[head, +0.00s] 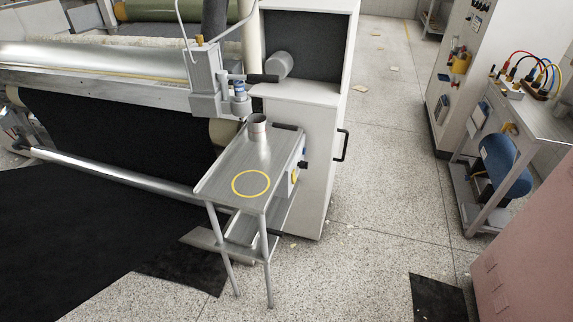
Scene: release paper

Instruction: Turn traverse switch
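A small black knob (304,164) sticks out from a small box with a yellow face (293,176) at the right side of a metal stand. It may be the traverse switch, but it is too small to read its label or its setting. The box is partly hidden by the stand's top. A metal carriage head (206,80) with a blue-banded fitting (239,88) sits at the right end of the long roller machine. My gripper is not in view.
The metal stand (222,172) carries a grey cup (257,128) and a yellow ring marking (251,184). A white cabinet (316,130) with a black handle (342,145) stands behind it. Speckled floor (370,210) is mostly clear to the right, before a cart (530,120) and a pink cabinet (525,250).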

